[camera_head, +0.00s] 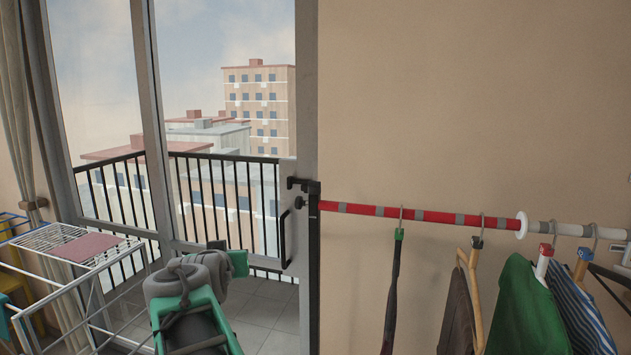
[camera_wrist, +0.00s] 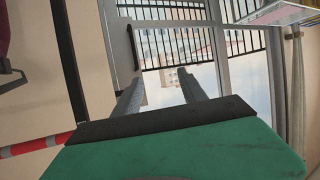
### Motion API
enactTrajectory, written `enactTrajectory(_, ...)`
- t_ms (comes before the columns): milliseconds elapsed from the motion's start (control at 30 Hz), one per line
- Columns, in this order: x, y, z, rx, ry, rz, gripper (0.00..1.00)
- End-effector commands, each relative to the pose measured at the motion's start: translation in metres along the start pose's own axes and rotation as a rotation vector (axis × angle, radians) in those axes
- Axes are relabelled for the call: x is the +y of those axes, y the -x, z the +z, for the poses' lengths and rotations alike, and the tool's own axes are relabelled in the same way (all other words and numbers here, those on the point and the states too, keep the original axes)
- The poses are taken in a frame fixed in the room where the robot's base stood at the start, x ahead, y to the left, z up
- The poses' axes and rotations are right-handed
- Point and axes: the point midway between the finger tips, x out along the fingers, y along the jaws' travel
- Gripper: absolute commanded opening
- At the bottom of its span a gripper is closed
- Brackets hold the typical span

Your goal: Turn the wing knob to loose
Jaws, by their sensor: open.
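A black bracket (camera_head: 303,187) is fixed on the door frame's edge at the left end of a red and grey striped rail (camera_head: 420,215). A small dark knob (camera_head: 299,203) shows just under the bracket; its wing shape and turn position are too small to tell. My gripper (camera_head: 238,262) is low and left of the bracket, apart from it, in front of the glass door. In the wrist view my gripper (camera_wrist: 160,88) has its two grey fingers spread with nothing between them. Part of the striped rail (camera_wrist: 38,147) shows at lower left there; I cannot make out the knob.
A dark door handle (camera_head: 284,238) stands below the bracket. Clothes on hangers, including a green garment (camera_head: 525,305), hang from the rail's right part. A white drying rack (camera_head: 75,245) stands at left. The wall above the rail is clear.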

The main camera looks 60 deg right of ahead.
Motion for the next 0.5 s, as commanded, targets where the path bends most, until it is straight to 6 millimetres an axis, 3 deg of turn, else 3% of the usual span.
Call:
enactTrajectory(33,0.052,-0.009,-0.038,0.097,-0.048,0.114,0.49)
enactTrajectory(100,0.11,-0.007,-0.079,0.219,-0.089,0.241,0.49)
enactTrajectory(200,0.164,0.002,-0.114,0.333,-0.111,0.36,0.49)
enactTrajectory(300,0.187,0.007,-0.128,0.379,-0.117,0.411,0.49)
enactTrajectory(367,0.192,0.004,-0.133,0.386,-0.117,0.418,0.49)
enactTrajectory(500,0.202,-0.015,-0.142,0.383,-0.117,0.418,0.49)
